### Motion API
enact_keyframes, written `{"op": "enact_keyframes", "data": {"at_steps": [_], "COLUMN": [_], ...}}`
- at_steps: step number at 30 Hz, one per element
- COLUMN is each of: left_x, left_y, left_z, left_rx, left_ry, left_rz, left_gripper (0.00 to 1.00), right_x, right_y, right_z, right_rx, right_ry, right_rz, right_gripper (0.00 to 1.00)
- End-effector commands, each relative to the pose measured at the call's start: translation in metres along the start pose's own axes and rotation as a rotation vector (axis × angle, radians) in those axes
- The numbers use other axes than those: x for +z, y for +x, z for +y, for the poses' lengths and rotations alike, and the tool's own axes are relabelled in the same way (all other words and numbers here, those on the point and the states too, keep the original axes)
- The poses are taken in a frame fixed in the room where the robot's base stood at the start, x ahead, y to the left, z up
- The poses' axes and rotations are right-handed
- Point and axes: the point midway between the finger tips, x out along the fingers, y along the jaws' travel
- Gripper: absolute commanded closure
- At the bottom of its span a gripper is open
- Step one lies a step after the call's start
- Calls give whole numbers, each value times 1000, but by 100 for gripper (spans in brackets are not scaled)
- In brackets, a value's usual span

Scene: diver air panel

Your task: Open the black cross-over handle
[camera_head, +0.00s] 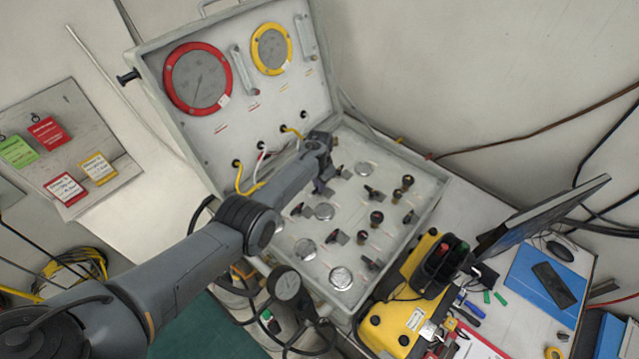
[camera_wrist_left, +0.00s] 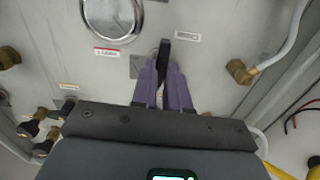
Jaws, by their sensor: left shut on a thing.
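The air panel (camera_head: 285,262) is an open grey case with several black handles on its flat lower face. My left gripper (camera_head: 322,184) reaches in from the left, over the far part of that face. In the left wrist view its two purple-grey fingers (camera_wrist_left: 164,82) are closed around a black handle (camera_wrist_left: 165,50), whose end sticks out beyond the fingertips. A small label lies beside this handle, but I cannot read it. In the head view the arm and gripper mostly hide the held handle. My right gripper is not in view.
Black knobs (camera_head: 377,218) and round chrome-rimmed gauges (camera_head: 341,278) surround the gripper. The upright lid holds a red-rimmed gauge (camera_head: 198,78) and a yellow-rimmed gauge (camera_head: 271,49). Yellow and white hoses (camera_head: 240,178) run close to my left arm. A yellow case (camera_head: 398,318) stands at the near right.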

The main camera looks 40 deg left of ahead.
Motion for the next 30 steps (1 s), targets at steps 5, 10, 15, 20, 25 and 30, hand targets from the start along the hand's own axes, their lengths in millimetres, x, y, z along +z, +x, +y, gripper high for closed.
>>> {"op": "enact_keyframes", "data": {"at_steps": [5,10,15,20,25,30], "left_x": [0,0,0,0,0,0], "left_y": [0,0,0,-2,-15,-40], "left_z": [0,0,0,0,0,0], "left_rx": [0,0,0,0,-2,-2], "left_ry": [1,1,2,2,1,2], "left_rz": [0,0,0,0,1,2], "left_gripper": [100,61,60,60,60,60], "right_x": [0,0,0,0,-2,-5], "right_y": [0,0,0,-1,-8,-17], "right_z": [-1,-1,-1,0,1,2], "right_rx": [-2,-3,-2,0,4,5], "right_ry": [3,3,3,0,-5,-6], "right_rz": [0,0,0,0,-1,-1], "right_gripper": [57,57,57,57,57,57]}}
